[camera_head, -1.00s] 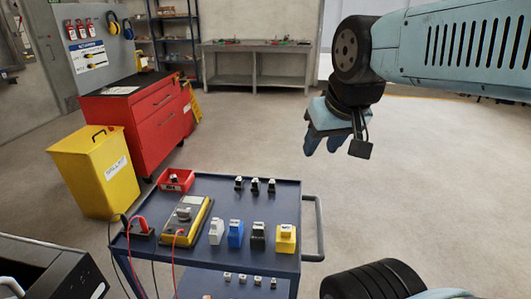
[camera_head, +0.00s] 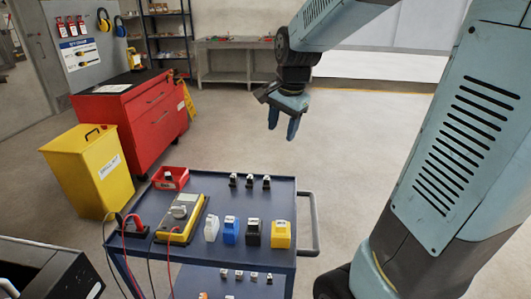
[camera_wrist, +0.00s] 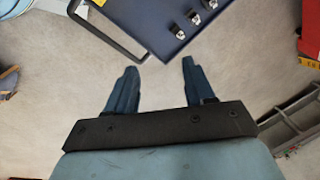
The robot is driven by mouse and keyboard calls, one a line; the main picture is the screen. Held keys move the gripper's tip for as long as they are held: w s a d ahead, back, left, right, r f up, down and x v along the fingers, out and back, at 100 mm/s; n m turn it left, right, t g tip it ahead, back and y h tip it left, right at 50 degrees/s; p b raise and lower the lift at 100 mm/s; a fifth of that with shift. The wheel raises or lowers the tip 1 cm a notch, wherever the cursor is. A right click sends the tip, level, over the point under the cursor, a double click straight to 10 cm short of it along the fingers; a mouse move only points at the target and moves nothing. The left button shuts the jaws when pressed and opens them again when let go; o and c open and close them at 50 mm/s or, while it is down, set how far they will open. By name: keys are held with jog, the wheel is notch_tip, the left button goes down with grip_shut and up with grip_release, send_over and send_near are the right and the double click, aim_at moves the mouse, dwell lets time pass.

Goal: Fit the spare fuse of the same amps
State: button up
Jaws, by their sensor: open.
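Three small black-and-silver fuse-like parts stand in a row at the back of the blue cart's top; the middle one (camera_head: 249,181) is upright. They also show in the wrist view, one near the cart edge (camera_wrist: 181,34). In front of them stand a white block (camera_head: 211,228), a blue block (camera_head: 230,230), a black block (camera_head: 252,232) and a yellow block (camera_head: 280,234). Amp markings are too small to read. My gripper (camera_head: 282,124) is open and empty, pointing down in the air beyond the cart's back edge. Its two fingers (camera_wrist: 157,90) are apart over bare floor.
The blue cart (camera_head: 290,205) has a handle (camera_head: 313,225) on its right. A yellow multimeter (camera_head: 181,219) with leads and a red tray (camera_head: 170,178) are on its left side. A yellow bin (camera_head: 90,170) and red cabinet (camera_head: 135,120) stand left. Floor behind the cart is clear.

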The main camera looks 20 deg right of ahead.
jog(key=w+f+m+g, duration=0.2)
jog(key=w+f+m, duration=0.3)
jog(key=w+f, duration=0.25)
jog(key=m+g+h, duration=0.1)
jog(key=m, duration=0.5)
send_near(267, 177)
jog(key=shift+s+f, duration=0.15)
jog(key=shift+f, duration=4.5)
grip_shut()
jog(key=shift+r, duration=0.25)
jog(key=shift+r, duration=1.25)
